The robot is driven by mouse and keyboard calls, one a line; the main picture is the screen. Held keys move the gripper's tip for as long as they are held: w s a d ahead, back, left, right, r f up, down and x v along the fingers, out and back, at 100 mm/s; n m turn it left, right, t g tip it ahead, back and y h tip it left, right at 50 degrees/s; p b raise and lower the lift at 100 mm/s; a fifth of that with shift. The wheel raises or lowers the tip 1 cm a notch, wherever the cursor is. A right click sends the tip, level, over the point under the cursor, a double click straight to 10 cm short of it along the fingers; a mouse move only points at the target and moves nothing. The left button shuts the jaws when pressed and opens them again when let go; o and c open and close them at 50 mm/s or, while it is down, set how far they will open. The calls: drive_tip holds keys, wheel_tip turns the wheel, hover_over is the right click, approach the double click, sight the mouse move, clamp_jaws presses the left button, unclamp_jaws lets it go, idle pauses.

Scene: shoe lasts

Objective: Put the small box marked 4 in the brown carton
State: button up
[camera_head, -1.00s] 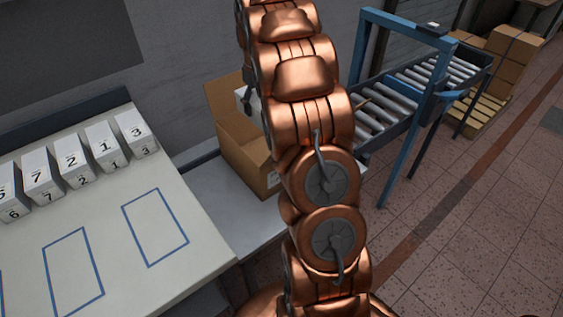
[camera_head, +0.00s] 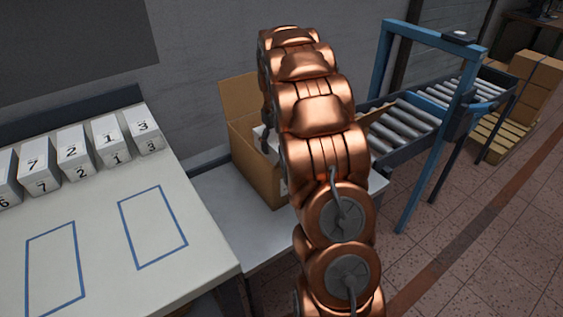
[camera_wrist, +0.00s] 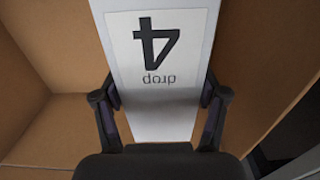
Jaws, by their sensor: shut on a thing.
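Brown cardboard walls of the carton (camera_wrist: 30,100) show on both sides of the box in the wrist view. In the head view, the open brown carton (camera_head: 256,172) stands on a grey surface, partly hidden by my copper arm. A bit of the white box shows within the carton's opening. I cannot see whether the box touches the carton's floor.
A white table (camera_head: 105,205) at left holds a row of several numbered white boxes (camera_head: 112,140) and blue outlined rectangles. A blue-framed roller conveyor (camera_head: 403,125) stands right of the carton. Stacked cartons on a pallet (camera_head: 495,135) stand farther right.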

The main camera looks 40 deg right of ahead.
sight(276, 138)
drive_tip(key=shift+f, duration=3.5)
drive_tip(key=shift+f, duration=0.1)
drive_tip(key=o, duration=1.3)
drive_tip(key=shift+c, duration=0.2)
wheel_tip(276, 138, up, 12)
drive_tip(key=shift+r, duration=0.15)
